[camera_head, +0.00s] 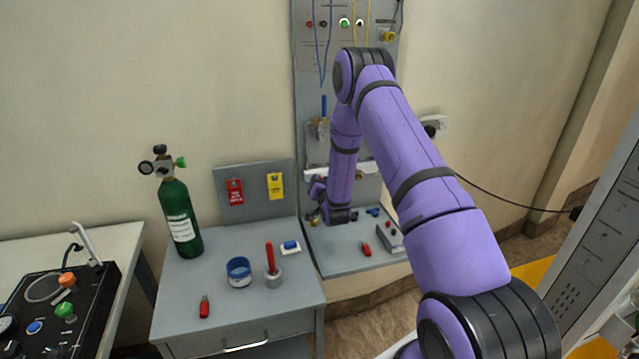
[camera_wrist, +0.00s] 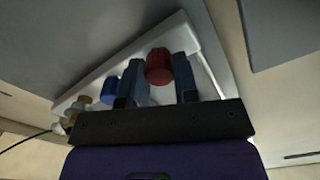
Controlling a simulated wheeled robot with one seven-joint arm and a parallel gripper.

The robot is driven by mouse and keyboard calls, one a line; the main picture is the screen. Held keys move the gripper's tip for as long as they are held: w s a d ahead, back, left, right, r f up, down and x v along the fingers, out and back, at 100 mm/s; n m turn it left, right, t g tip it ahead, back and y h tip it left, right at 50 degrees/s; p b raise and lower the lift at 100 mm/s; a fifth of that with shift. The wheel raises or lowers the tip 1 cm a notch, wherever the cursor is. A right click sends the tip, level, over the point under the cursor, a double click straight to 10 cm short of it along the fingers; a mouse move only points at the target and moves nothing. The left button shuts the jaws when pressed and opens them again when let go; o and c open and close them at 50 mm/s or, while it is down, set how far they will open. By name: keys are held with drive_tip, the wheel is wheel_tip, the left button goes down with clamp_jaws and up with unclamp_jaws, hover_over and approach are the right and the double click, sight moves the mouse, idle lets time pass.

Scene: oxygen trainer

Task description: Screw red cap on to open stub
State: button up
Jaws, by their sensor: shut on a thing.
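In the wrist view the red cap (camera_wrist: 158,66) sits between the two blue-grey fingers of my gripper (camera_wrist: 159,78), which is shut on it. The cap is in front of a white panel (camera_wrist: 188,22). The open stub is not visible; the cap or fingers may hide it, and I cannot tell whether the cap touches it. In the head view my gripper (camera_head: 318,190) is low at the grey wall panel, beside the white rail (camera_head: 320,172), and partly hidden by my arm. The cap cannot be made out there.
A blue fitting (camera_wrist: 108,90) and a brass fitting (camera_wrist: 82,102) sit left of the fingers. A grey shelf (camera_head: 345,258) below holds a red-handled item (camera_head: 366,249) and a grey box (camera_head: 390,237). A green cylinder (camera_head: 180,217) stands on the left cabinet (camera_head: 180,290).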

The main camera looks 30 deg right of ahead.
drive_tip(key=shift+m, duration=0.7)
drive_tip(key=shift+m, duration=1.7)
drive_tip(key=shift+d+f, duration=0.1)
drive_tip(key=shift+m, duration=0.6)
drive_tip(key=o, duration=0.9)
drive_tip(key=shift+o, duration=0.2)
drive_tip(key=shift+s, duration=0.1)
